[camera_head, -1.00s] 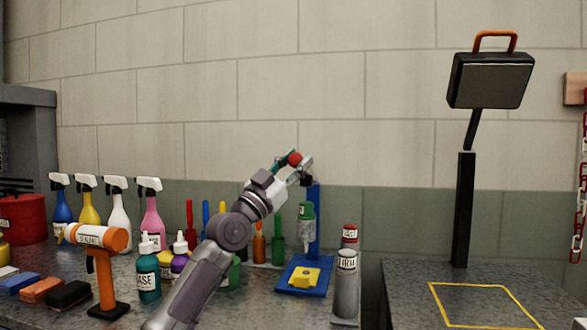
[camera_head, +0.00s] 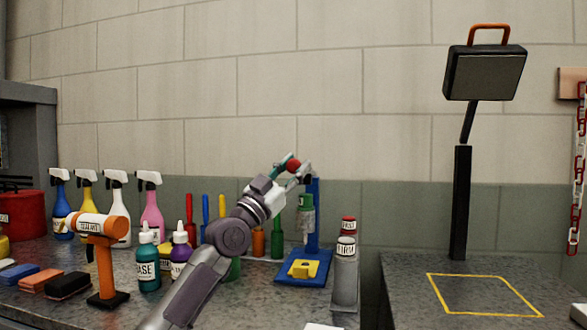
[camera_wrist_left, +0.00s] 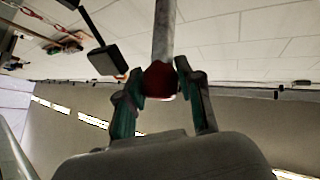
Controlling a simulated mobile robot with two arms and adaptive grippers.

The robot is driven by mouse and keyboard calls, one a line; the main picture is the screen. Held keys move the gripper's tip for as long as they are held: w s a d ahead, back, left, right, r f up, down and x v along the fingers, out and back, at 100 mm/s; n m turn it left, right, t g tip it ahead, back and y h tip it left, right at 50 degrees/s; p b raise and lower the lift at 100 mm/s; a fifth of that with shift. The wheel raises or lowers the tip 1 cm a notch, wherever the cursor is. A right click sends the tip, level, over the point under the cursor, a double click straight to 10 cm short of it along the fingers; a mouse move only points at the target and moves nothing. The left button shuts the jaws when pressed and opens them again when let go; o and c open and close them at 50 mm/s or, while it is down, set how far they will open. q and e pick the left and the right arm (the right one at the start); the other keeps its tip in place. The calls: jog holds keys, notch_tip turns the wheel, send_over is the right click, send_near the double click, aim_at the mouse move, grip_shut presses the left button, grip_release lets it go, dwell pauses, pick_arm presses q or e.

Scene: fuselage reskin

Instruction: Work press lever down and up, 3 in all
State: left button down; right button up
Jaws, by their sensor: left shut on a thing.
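The press has a blue post and a blue base plate (camera_head: 290,280), with a green cylinder (camera_head: 306,216) at the post. A yellow block (camera_head: 303,269) sits on the base under the cylinder. The lever's red knob (camera_head: 293,165) is held high, near the post top. My left gripper (camera_head: 296,167) is shut on this knob. In the left wrist view the dark red knob (camera_wrist_left: 160,80) sits between the two green-padded fingers (camera_wrist_left: 160,92), with the grey lever rod (camera_wrist_left: 164,30) running out beyond it. The lever's joint is partly hidden by the gripper. My right gripper is out of view.
Labelled cans (camera_head: 345,262) stand close right of the press. A yellow-outlined square (camera_head: 480,295) on the right bench is empty.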

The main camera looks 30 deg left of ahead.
pick_arm(q)
jog(key=shift+w+d+f, duration=0.1)
jog(key=shift+f, duration=0.1)
jog(key=c, duration=0.8)
grip_release()
jog(key=shift+r, duration=0.1)
jog(key=v, duration=1.2)
